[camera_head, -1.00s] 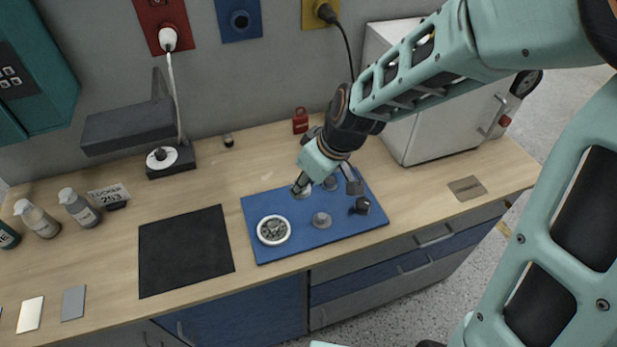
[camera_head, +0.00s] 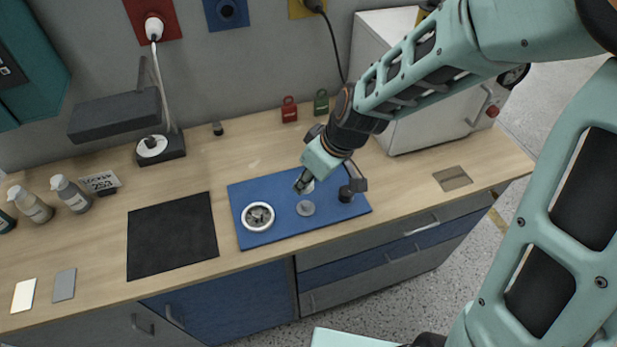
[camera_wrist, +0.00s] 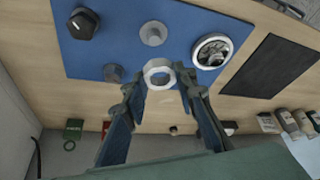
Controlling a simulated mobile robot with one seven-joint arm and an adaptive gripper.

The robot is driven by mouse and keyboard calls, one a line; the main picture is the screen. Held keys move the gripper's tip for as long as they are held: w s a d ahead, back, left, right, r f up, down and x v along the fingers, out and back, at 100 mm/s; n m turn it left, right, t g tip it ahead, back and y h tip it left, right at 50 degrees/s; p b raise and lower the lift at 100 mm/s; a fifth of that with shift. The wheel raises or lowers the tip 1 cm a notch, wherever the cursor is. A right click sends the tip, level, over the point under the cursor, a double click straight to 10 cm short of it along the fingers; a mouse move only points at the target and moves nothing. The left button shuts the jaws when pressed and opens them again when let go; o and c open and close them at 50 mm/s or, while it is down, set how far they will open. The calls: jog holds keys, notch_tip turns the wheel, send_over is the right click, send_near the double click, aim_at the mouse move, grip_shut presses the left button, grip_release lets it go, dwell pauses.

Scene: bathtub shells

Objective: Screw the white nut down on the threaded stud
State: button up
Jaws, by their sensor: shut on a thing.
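The white nut (camera_wrist: 158,74) is a thick ring held between the fingertips of my gripper (camera_wrist: 162,90) in the wrist view. My gripper (camera_head: 301,187) is over the blue board (camera_head: 250,193) in the head view, where the nut is mostly hidden. Two grey round-based posts stand on the board in the wrist view: one (camera_wrist: 153,33) beyond the nut, another (camera_wrist: 114,73) to its left. The first also shows in the head view (camera_head: 306,208). I cannot make out thread on either, nor tell whether the nut touches one.
A white round dish (camera_head: 258,217) with small parts stands on the board's left, a black knob (camera_head: 346,194) on its right. A black mat (camera_head: 170,240) lies left of the board. Red (camera_head: 289,110) and green (camera_head: 321,103) padlock-like items stand behind.

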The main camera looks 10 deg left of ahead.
aim_at(306, 204)
jog(key=shift+f+b, duration=2.55)
jog(key=shift+f, duration=0.35)
jog(key=shift+f+b, duration=1.25)
jog(key=shift+f, duration=0.15)
jog(key=o, duration=1)
jog(key=shift+r, duration=0.1)
jog(key=shift+d+r, duration=0.2)
jog(key=shift+r, duration=0.25)
jog(key=shift+v, duration=3.25)
jog(key=shift+s, duration=0.1)
